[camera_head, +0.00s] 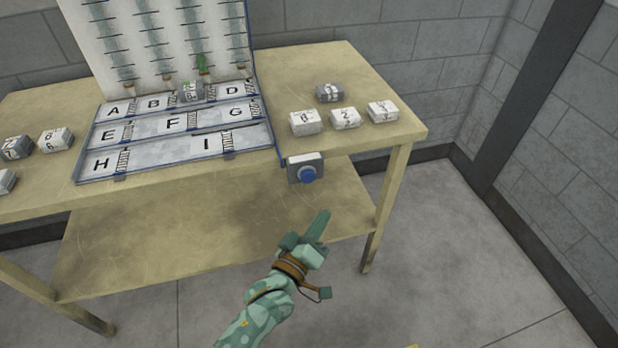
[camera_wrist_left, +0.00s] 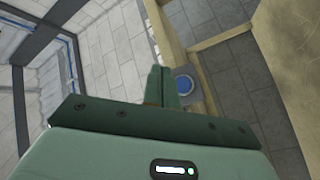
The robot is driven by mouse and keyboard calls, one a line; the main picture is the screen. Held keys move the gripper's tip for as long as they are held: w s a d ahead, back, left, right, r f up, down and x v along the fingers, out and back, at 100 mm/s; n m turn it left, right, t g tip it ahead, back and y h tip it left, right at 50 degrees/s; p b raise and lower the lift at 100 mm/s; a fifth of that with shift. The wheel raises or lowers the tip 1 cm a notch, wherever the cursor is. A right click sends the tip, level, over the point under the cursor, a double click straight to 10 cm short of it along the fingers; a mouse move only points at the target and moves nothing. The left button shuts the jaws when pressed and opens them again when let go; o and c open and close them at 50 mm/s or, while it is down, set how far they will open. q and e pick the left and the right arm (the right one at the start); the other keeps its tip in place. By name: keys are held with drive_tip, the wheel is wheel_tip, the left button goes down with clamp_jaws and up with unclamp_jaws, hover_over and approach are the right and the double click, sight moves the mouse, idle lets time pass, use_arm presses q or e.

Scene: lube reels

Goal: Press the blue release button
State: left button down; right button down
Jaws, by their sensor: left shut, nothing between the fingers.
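The blue release button (camera_head: 308,174) sits on a grey-white box fixed to the front edge of the table, at the right end of the lettered board. It also shows in the left wrist view (camera_wrist_left: 184,85), just right of the fingers. My left gripper (camera_head: 322,216) is shut and empty. In the head view it is in front of and below the button, its fingers pointing up toward it. In the left wrist view its fingertips (camera_wrist_left: 162,72) are beside the button, and they look apart from it. My right gripper is not in view.
A wooden table (camera_head: 330,70) with a lower shelf (camera_head: 200,230) carries the lettered board (camera_head: 190,150). Several small numbered blocks (camera_head: 345,118) lie right of the board, and others (camera_head: 56,139) lie left. The floor right of the table is clear.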

sight(315, 176)
use_arm(q)
drive_tip(key=w+a+b, duration=0.2)
drive_tip(key=w+b, duration=0.1)
drive_tip(key=w, duration=0.5)
drive_tip(key=shift+a, duration=0.35)
drive_tip(key=shift+w, duration=0.2)
idle(1.6)
drive_tip(key=shift+w+a, duration=0.1)
drive_tip(key=shift+w, duration=0.1)
drive_tip(key=shift+w+a, duration=0.15)
drive_tip(key=shift+w, duration=0.3)
idle(0.8)
drive_tip(key=shift+s, duration=0.1)
drive_tip(key=shift+s+d+p, duration=0.25)
drive_tip(key=shift+s+p, duration=0.2)
drive_tip(key=shift+s, duration=0.3)
